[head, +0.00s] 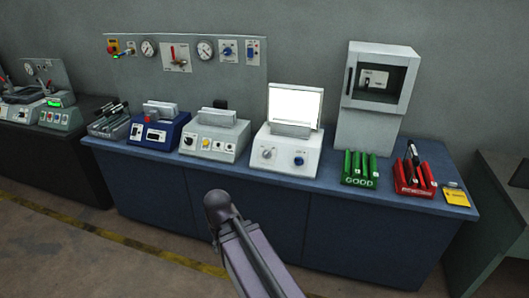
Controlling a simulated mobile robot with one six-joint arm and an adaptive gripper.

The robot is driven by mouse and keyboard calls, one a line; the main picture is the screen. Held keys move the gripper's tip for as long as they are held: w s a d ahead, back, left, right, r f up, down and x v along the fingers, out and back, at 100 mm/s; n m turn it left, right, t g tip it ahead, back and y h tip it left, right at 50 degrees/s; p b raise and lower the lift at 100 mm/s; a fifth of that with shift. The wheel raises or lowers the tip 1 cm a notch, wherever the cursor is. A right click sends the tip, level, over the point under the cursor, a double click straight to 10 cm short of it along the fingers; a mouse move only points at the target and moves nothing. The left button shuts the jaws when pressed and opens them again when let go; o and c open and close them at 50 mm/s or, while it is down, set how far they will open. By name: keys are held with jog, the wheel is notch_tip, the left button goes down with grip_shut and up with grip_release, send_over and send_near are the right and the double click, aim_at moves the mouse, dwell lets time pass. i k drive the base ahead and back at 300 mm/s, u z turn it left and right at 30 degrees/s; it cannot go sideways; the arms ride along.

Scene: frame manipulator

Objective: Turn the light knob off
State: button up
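A white device (284,166) with a brightly lit upright panel (295,106) stands on the blue workbench, right of centre. A pale knob (267,153) is on the left of its sloped front. I cannot tell from labels which of the two is the light knob. The panel glows white. A grey link of my arm reaches up from the bottom in front of the bench, ending in a rounded dark joint. My gripper is not visible, and nothing of my arm touches the device.
On the blue workbench (150,165), a grey box (214,142) and a blue box (157,135) stand left of the device. A grey cabinet (350,125), a green rack (359,182) and a red rack (418,190) stand right. A gauge panel (190,80) is behind.

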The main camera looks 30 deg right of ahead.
aim_at(266, 154)
jog(key=z, duration=0.3)
jog(key=i, duration=1)
jog(key=z, duration=0.6)
